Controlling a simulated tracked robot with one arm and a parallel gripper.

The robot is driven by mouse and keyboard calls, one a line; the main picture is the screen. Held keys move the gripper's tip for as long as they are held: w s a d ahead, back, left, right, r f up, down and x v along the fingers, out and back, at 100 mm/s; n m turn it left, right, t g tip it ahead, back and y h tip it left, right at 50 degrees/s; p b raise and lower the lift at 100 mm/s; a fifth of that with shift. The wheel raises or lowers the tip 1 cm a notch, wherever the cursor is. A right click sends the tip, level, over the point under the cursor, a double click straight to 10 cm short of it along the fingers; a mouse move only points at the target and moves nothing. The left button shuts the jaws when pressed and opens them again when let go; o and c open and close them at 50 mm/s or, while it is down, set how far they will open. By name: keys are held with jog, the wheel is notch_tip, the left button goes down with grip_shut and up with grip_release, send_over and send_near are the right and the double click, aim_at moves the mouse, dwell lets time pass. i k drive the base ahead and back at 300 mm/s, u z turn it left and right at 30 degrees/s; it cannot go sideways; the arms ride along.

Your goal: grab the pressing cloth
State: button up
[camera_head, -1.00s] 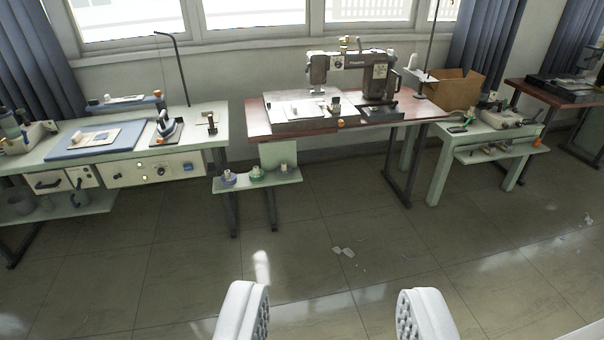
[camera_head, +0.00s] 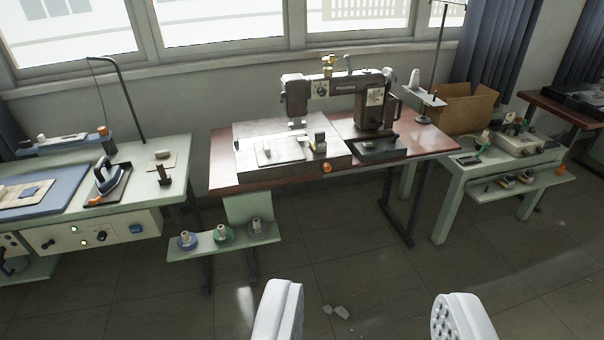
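A beige cloth with a blue-grey patch (camera_head: 22,194) lies flat on a blue pressing board (camera_head: 62,191) at the left edge, cut off by the frame. I cannot be sure it is the pressing cloth. A small beige piece (camera_head: 164,161) lies on the same bench, and a pale flat piece (camera_head: 279,153) lies on the sewing machine bed. My gripper (camera_head: 368,308) shows two white padded fingers, wide apart with nothing between them. It is well short of the benches, right of the blue board.
An iron (camera_head: 110,180) stands beside the board on the pale green bench (camera_head: 130,207). A sewing machine (camera_head: 345,98) stands on a red-brown table (camera_head: 225,178). A low shelf (camera_head: 205,246) holds spools. A cardboard box (camera_head: 462,105) is at right. Open floor lies in front.

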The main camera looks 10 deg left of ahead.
aim_at(169, 160)
jog(key=u, duration=0.05)
jog(key=i, duration=1.4)
jog(key=u, duration=0.35)
jog(key=i, duration=1.3)
jog(key=u, duration=0.35)
jog(key=i, duration=0.95)
jog(key=u, duration=0.2)
